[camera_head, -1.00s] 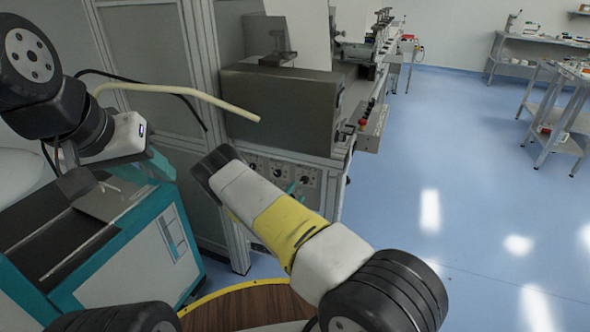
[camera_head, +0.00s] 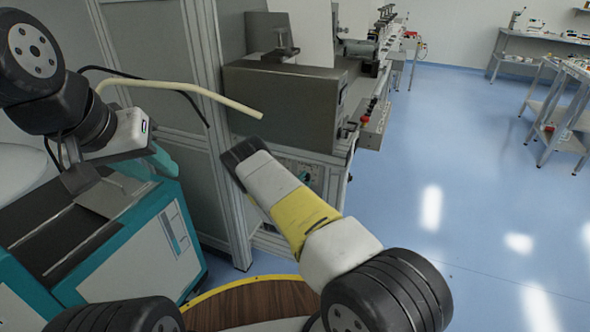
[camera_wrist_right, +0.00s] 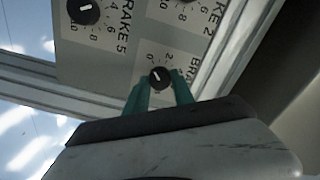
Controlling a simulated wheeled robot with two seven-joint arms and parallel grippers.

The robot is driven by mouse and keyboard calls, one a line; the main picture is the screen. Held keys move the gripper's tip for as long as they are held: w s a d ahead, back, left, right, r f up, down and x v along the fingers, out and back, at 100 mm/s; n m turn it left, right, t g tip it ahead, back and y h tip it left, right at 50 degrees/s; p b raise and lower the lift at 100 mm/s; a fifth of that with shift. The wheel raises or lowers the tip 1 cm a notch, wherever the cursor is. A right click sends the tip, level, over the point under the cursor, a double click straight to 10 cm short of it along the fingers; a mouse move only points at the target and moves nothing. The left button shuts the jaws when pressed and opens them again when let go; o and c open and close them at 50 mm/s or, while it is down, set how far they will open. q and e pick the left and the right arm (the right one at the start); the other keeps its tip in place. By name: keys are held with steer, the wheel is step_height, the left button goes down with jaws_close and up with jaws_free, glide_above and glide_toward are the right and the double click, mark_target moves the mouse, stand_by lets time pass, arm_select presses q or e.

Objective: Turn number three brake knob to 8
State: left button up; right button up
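In the right wrist view, a round black knob (camera_wrist_right: 158,77) with a white pointer mark sits on a pale panel (camera_wrist_right: 105,68). Its pointer leans to the upper left; the number it marks is unclear. The nearby "BRA..." label is partly hidden, so its number is unreadable. My right gripper (camera_wrist_right: 160,90) is open, its teal fingers on either side of the knob; contact is unclear. In the head view its fingers (camera_head: 306,177) show small at the panel behind my forearm. My left gripper (camera_head: 75,178) is over the teal cabinet; its opening is unclear.
Another black knob (camera_wrist_right: 84,11), labelled BRAKE 5, sits at the upper left of the wrist view, with a BRAKE 2 label at the top. The grey machine (camera_head: 283,103) stands above the panel. A teal cabinet (camera_head: 155,250) stands left. Blue floor at right is open.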

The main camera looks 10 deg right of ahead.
jaws_close()
